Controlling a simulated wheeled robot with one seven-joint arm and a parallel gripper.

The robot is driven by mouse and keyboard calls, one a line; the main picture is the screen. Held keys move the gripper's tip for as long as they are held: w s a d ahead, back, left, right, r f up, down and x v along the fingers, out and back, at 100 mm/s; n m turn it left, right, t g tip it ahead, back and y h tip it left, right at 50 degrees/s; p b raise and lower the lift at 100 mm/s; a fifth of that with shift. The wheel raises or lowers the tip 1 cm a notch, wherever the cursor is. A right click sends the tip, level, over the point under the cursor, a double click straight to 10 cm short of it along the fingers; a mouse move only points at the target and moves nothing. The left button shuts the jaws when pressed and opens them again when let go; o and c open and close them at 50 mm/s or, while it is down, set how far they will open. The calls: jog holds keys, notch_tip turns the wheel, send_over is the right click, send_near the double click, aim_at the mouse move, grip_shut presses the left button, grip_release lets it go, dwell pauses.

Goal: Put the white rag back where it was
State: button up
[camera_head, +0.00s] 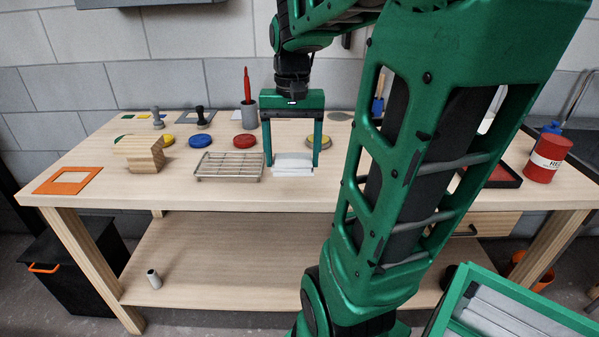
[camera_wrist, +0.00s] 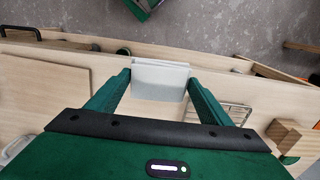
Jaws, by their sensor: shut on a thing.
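The white rag (camera_head: 293,170) is a flat, pale folded piece near the front edge of the bench, just right of the wire rack. My gripper (camera_head: 292,162) points down over it, with one finger at each side. In the wrist view the rag (camera_wrist: 160,82) spans the space between the two fingertips, and my gripper (camera_wrist: 160,76) is shut on it. A second pale edge shows just beyond the rag there. I cannot tell whether the rag touches the bench top.
The wire rack (camera_head: 228,167) lies close on the left, with wooden blocks (camera_head: 140,153) beyond it. A red lid (camera_head: 245,141), a blue lid (camera_head: 201,141) and a grey cup (camera_head: 245,116) stand behind. A red can (camera_head: 547,158) stands far right. My arm hides the bench's right-middle.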

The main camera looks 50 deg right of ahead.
aim_at(304, 161)
jog(key=w+d+f, duration=0.1)
jog(key=d+f, duration=0.1)
jog(key=d, duration=0.1)
jog(key=w+d+f, duration=0.1)
jog(key=d+f, duration=0.1)
jog(key=d, duration=0.1)
jog(key=w+d+f, duration=0.1)
jog(key=d+f, duration=0.1)
jog(key=d, duration=0.2)
jog(key=shift+d+f, duration=0.1)
jog(key=shift+f, duration=2.05)
jog(key=shift+f, duration=0.15)
jog(key=o, duration=0.9)
